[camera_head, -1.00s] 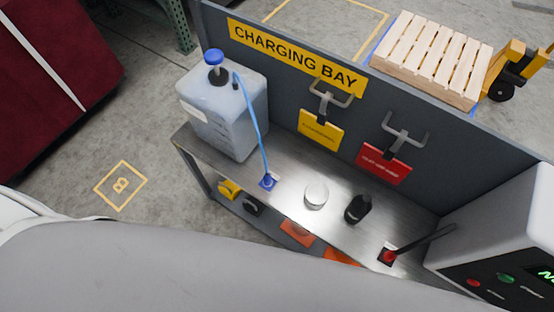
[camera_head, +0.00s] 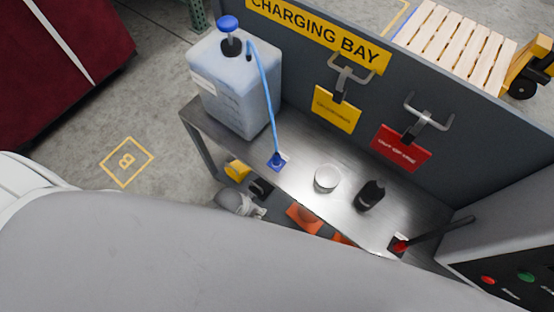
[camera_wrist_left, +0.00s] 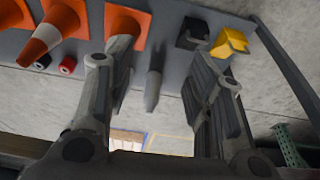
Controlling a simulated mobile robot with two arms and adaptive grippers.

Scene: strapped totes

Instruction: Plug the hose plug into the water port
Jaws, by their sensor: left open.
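I cannot identify the water port in either view. My left gripper (camera_head: 248,207) shows past my grey arm, in front of the bench and below the plug, apart from it. In the left wrist view its fingers (camera_wrist_left: 163,73) are spread, with nothing held between them. My right gripper is not in view.
The metal bench (camera_head: 305,155) holds a white round lid (camera_head: 327,178), a black bottle (camera_head: 370,195) and a red connector (camera_head: 400,245). Orange cones (camera_wrist_left: 128,22), a black item (camera_wrist_left: 193,33) and a yellow item (camera_wrist_left: 229,42) are on the lower shelf. A charger (camera_head: 510,245) stands right.

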